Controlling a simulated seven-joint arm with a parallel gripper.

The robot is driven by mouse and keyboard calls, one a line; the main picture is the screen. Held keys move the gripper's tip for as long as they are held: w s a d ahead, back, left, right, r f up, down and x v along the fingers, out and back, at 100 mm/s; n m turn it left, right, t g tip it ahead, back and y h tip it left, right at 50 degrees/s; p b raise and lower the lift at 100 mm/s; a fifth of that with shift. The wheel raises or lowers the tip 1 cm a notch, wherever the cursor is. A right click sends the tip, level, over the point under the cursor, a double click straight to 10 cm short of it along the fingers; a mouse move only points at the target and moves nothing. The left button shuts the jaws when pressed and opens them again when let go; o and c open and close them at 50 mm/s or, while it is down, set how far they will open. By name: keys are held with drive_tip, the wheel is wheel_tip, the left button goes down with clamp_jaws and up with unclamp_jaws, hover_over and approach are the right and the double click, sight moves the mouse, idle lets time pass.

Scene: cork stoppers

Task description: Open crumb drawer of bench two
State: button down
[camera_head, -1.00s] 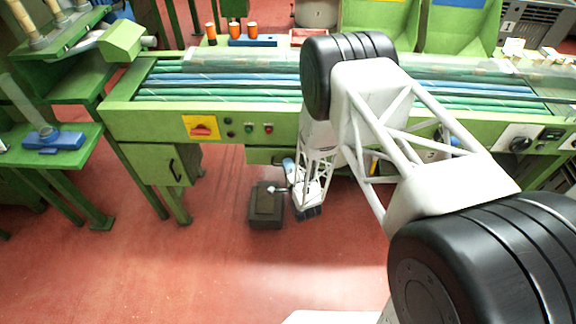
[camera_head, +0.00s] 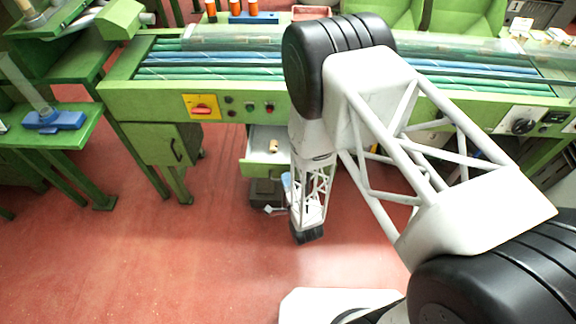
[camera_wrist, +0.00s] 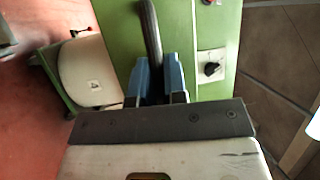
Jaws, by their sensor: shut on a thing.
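The crumb drawer of the green bench stands pulled out below the bench's front rail. Its pale inside (camera_head: 262,138) shows in the head view, with a small tan piece, perhaps a cork (camera_head: 273,146), in it. Its green front (camera_head: 250,168) is partly hidden by my arm. In the wrist view my gripper (camera_wrist: 158,72) has its blue fingers on either side of a dark bar handle (camera_wrist: 151,30) on a green panel. It is shut on this handle. In the head view my gripper (camera_head: 286,184) shows only in part at the drawer.
A dark box (camera_head: 264,190) stands on the floor below the drawer. A green cabinet with a black handle (camera_head: 160,145) is to the left. A yellow panel with a red switch (camera_head: 201,107) is on the bench rail. Red floor in front is clear.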

drive_tip(key=shift+s, duration=1.55)
drive_tip(key=c, duration=1.2)
unclamp_jaws()
drive_tip(key=shift+v, duration=3.85)
